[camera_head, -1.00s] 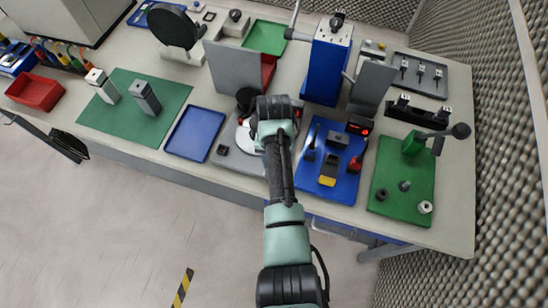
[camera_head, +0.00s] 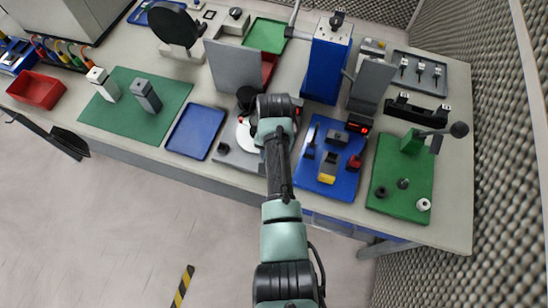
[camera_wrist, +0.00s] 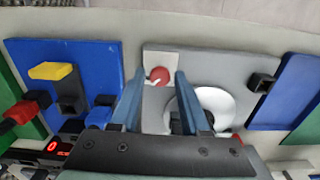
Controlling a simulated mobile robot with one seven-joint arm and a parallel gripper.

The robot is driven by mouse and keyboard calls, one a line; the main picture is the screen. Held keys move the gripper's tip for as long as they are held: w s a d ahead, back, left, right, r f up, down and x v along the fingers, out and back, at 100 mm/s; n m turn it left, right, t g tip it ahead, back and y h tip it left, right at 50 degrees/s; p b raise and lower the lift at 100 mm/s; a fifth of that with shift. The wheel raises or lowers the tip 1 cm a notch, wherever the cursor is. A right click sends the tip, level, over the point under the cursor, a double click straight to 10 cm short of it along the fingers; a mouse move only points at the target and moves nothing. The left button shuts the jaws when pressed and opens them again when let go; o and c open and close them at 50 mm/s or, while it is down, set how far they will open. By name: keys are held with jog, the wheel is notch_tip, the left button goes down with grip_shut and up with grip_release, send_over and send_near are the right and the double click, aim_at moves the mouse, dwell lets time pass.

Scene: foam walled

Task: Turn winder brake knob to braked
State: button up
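The winder is a grey base plate (camera_wrist: 225,70) with a white disc (camera_wrist: 212,104), in the wrist view. A round red knob (camera_wrist: 159,76) sits by a pale square patch at the plate's edge. A small black block (camera_wrist: 262,82) stands at the plate's other side. I cannot read which knob setting is braked. My gripper (camera_wrist: 158,84) is open. Its two blue-grey fingers show on either side of the red knob; I cannot tell whether they touch it. In the head view my arm covers the gripper and red knob; the white disc (camera_head: 244,137) shows partly.
A blue board (camera_head: 345,183) with small fixtures lies right of the winder. A blue tray (camera_head: 195,131) lies left. A grey upright panel (camera_head: 233,65) stands behind. A red-lit display (camera_head: 358,128) and a green board (camera_head: 415,205) are farther right.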

jog(key=shift+o, duration=0.9)
notch_tip(320, 180, up, 13)
jog(key=shift+b, duration=0.35)
